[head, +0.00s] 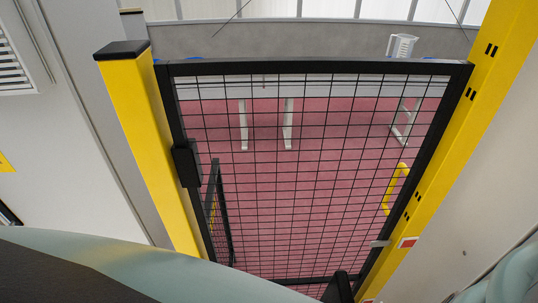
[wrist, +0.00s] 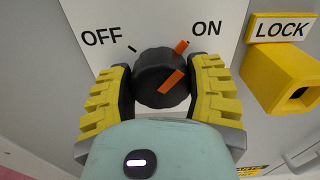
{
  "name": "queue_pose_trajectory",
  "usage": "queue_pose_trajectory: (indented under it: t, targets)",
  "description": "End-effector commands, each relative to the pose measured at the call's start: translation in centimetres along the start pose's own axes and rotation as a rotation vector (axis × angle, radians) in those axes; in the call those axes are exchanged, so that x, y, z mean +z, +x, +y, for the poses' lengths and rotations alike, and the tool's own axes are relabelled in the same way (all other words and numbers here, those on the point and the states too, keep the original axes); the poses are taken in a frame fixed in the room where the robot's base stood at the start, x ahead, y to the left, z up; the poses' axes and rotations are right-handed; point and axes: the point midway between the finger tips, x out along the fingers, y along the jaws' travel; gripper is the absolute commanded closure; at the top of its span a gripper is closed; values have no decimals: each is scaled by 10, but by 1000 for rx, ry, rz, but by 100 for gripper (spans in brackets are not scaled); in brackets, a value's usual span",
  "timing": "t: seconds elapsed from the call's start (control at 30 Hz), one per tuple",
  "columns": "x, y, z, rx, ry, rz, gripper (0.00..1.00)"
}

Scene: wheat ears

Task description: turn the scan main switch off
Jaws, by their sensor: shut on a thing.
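The scan main switch (wrist: 152,66) shows in the wrist view as a black rotary knob on a white panel. Orange marks on it line up toward the ON label (wrist: 206,29) at upper right. The OFF label (wrist: 102,37) is at upper left, with a short black tick beside it. My gripper (wrist: 163,74) has its yellow ribbed fingers on the left and right sides of the knob, shut on it. The knob's lower part is hidden behind my gripper's body. Neither the switch nor my gripper shows in the head view.
A yellow LOCK block (wrist: 278,75) with a square opening juts out close to the right finger. In the head view, a black mesh gate (head: 320,67) stands between a left yellow post (head: 150,150) and a right yellow post (head: 440,180). Red flooring lies beyond.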

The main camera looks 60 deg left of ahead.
Motion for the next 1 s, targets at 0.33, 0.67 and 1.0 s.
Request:
queue_pose_trajectory:
  t: [0.33,0.67,1.0]
  targets:
    - [-5,1,3,4,-288,-6,81]
    - [-5,1,4,3,-603,-7,81]
    - [-5,1,4,-2,-926,-8,81]
